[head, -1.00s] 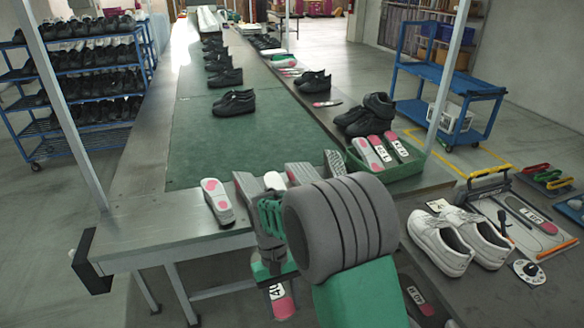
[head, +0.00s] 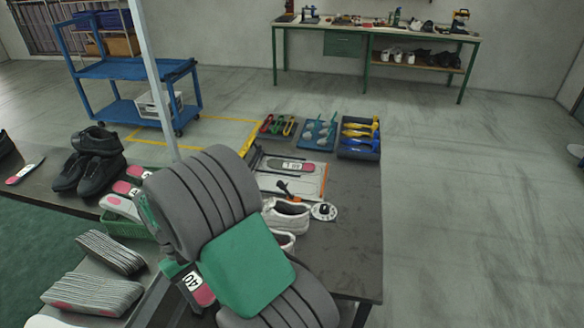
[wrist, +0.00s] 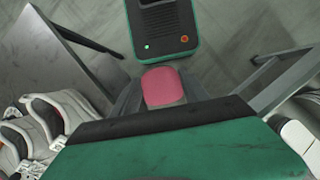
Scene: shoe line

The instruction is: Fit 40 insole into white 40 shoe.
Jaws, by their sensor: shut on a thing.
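My gripper (head: 184,274) is shut on an insole (head: 204,295) with a white "40" label and a pink patch. The insole's pink end also shows between the dark jaws in the wrist view (wrist: 162,87). It hangs beside the table, apart from the shoes. The pair of white shoes (head: 288,213) stands on the grey table behind my arm, which hides much of them. In the wrist view the white shoes (wrist: 62,108) are at the left edge, apart from the gripper. Their size marks cannot be read.
The grey table (head: 352,230) has clear room at its right side. Insole stacks (head: 95,285), a green bin (head: 125,228) and a post (head: 158,80) are left.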

